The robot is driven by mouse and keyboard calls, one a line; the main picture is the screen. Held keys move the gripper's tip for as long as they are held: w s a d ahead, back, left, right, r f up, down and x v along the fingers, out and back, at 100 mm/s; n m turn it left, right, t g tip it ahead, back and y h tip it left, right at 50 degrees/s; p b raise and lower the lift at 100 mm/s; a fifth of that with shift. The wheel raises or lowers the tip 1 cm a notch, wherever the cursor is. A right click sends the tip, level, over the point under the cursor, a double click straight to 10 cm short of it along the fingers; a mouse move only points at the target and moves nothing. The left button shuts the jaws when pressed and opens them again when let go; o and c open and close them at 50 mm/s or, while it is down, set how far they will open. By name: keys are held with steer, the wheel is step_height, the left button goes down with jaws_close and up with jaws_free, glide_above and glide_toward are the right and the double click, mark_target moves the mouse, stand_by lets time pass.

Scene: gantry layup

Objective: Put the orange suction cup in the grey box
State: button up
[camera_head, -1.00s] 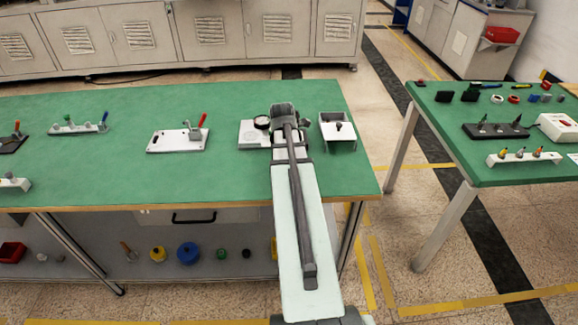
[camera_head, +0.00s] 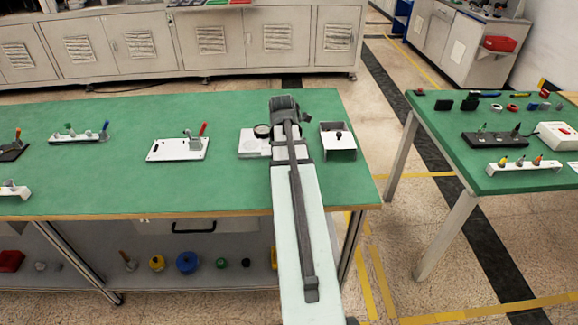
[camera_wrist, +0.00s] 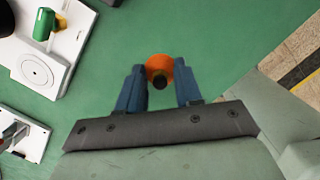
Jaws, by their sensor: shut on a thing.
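The orange suction cup (camera_wrist: 156,63) shows in the wrist view as an orange disc with a dark stem. It sits between the two blue fingers of my gripper (camera_wrist: 160,82), which is shut on it. Green table surface lies behind it. In the head view my gripper (camera_head: 284,104) is over the far right part of the table, and the cup is hidden there. A light grey box (camera_head: 338,153) with a dark knob-like part at its top stands just right of my gripper. I cannot clearly make out the box in the wrist view.
A white device (camera_head: 252,146) with a dark round part stands close left of my gripper. A white plate (camera_head: 165,151) with a red-handled clamp lies further left. A second green table (camera_head: 465,170) with several small parts stands right, across an aisle.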

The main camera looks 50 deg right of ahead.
steer(key=shift+r, duration=2.3)
steer(key=shift+m, duration=0.3)
